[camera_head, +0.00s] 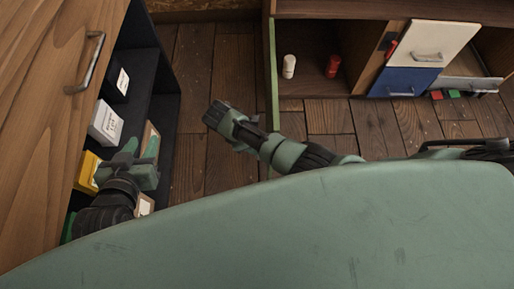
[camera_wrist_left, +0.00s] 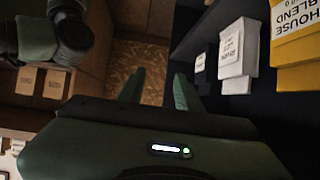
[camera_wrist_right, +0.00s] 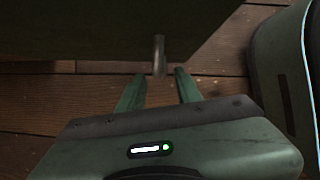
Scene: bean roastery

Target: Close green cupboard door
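The green cupboard door (camera_head: 271,75) stands open at the low cupboard, seen nearly edge-on in the head view. The right wrist view shows a dark green panel (camera_wrist_right: 90,28), apparently this door, with a metal handle (camera_wrist_right: 159,55) at its lower edge. My right gripper (camera_wrist_right: 159,76) is open, with the handle just beyond and between its fingertips in that view; I cannot tell whether they touch. In the head view its fingers are not clear. My left gripper (camera_head: 141,147) is open and empty by the shelf with boxes; it also shows in the left wrist view (camera_wrist_left: 158,86).
A shelf unit at the left holds a white box (camera_head: 105,123) and a yellow box (camera_head: 87,172). A wooden door with a handle (camera_head: 86,62) is beside it. The low cupboard holds a white canister (camera_head: 289,66) and a red one (camera_head: 333,66). Floor between is clear.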

